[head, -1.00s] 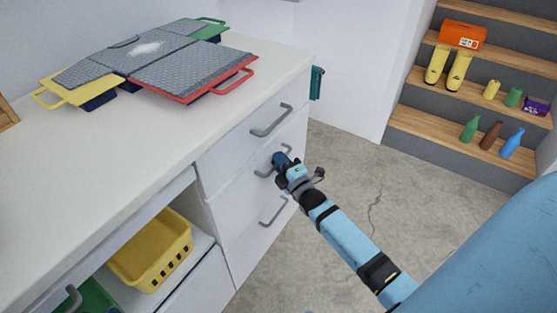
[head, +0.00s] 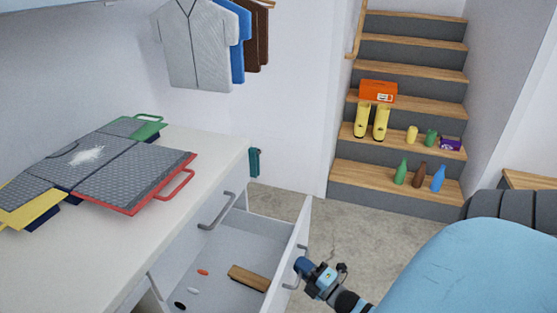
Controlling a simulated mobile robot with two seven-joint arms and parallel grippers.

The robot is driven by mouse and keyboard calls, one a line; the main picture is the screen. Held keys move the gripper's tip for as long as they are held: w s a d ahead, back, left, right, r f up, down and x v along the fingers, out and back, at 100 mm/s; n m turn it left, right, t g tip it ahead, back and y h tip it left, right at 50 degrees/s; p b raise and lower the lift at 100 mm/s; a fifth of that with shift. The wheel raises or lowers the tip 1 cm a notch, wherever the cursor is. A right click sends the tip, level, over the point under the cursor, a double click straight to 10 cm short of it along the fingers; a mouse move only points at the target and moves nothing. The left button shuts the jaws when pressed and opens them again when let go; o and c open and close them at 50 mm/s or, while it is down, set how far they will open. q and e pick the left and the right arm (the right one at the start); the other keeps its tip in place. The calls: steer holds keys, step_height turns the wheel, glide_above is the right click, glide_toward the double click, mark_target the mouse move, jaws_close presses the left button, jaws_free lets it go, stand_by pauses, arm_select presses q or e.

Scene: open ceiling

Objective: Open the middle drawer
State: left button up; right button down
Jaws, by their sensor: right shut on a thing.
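The middle drawer (head: 228,250) of the white cabinet is pulled far out, and its inside shows. A brown wooden-backed brush-like piece (head: 249,278) and several small pieces, one of them orange (head: 203,272), lie on its floor. My right gripper (head: 300,266) is at the outer side of the drawer front (head: 304,226), shut on the grey handle (head: 291,285), which is partly covered by the gripper. The top drawer's handle (head: 217,212) shows above, and that drawer is shut. The lowest drawer is hidden. My left gripper is out of view.
The white worktop (head: 120,235) bears grey panels with red, green and yellow handles. A dark green thing (head: 254,162) hangs at the cabinet's far end. Stairs (head: 400,178) with boots, bottles and boxes stand behind. The concrete floor (head: 345,222) between is clear.

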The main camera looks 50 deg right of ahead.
arm_select(q)
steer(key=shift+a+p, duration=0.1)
steer(key=shift+p, duration=0.35)
arm_select(e)
steer(key=shift+s+d, duration=0.35)
steer(key=shift+s, duration=0.5)
steer(key=shift+s+d, duration=0.35)
steer(key=shift+s, duration=0.55)
steer(key=shift+s+d, duration=0.35)
steer(key=shift+s, duration=0.5)
steer(key=c, duration=1.5)
jaws_free()
steer(key=shift+o, duration=0.2)
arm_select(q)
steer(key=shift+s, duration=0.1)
arm_select(e)
steer(key=s+f, duration=0.2)
steer(key=s, duration=1.1)
steer(key=shift+s+f, duration=0.2)
steer(key=shift+s, duration=0.15)
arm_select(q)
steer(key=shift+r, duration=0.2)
